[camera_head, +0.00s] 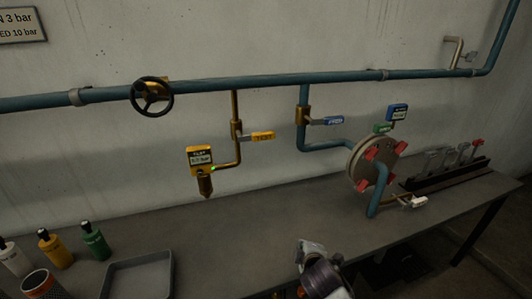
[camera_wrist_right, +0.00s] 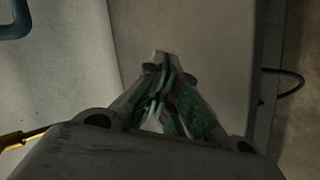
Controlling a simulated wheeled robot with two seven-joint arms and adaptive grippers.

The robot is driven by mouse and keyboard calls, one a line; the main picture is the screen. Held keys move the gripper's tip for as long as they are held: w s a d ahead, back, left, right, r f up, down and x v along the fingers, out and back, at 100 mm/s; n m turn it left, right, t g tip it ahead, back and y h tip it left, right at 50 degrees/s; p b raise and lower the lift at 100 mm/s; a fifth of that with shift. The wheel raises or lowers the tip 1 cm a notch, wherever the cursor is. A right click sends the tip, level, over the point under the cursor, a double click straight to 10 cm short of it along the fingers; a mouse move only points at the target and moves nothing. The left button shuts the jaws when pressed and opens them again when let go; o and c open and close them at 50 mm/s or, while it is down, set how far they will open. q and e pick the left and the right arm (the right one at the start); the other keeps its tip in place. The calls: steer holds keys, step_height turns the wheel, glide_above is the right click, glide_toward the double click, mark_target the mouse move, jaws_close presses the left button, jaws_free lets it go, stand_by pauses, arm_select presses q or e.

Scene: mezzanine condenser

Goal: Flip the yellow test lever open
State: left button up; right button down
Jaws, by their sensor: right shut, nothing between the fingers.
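The yellow test lever (camera_head: 263,136) shows in the head view. It sticks out level to the right from a brass valve (camera_head: 236,129) on a thin vertical brass pipe, crosswise to that pipe. The pipe bends left to a yellow gauge box (camera_head: 200,157) with a small green light beside it. My right gripper (camera_wrist_right: 161,66) is in the right wrist view, its green-padded fingers shut together with nothing between them. It is not touching the lever. My left gripper is in neither view.
A blue feed lever (camera_head: 333,121) sits right of the yellow one. A black handwheel (camera_head: 152,97) is on the teal pipe above. A round flange (camera_head: 364,165) with red clamps stands at the right. Bottles and a grey tray (camera_head: 139,276) are on the bench at left.

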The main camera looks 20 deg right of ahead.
steer(key=w+a+r+n+t+y, duration=0.2)
steer(key=w+r+n+t, duration=0.3)
steer(key=n, duration=0.7)
steer(key=w+a+r+n+t+y, duration=0.2)
steer(key=w+a+r+n+t, duration=0.2)
steer(key=w+r+n, duration=0.5)
steer(key=shift+a+r+n+t, duration=0.2)
steer(key=shift+r+n+t, duration=0.5)
steer(key=shift+r+n, duration=1)
steer(key=shift+w, duration=0.1)
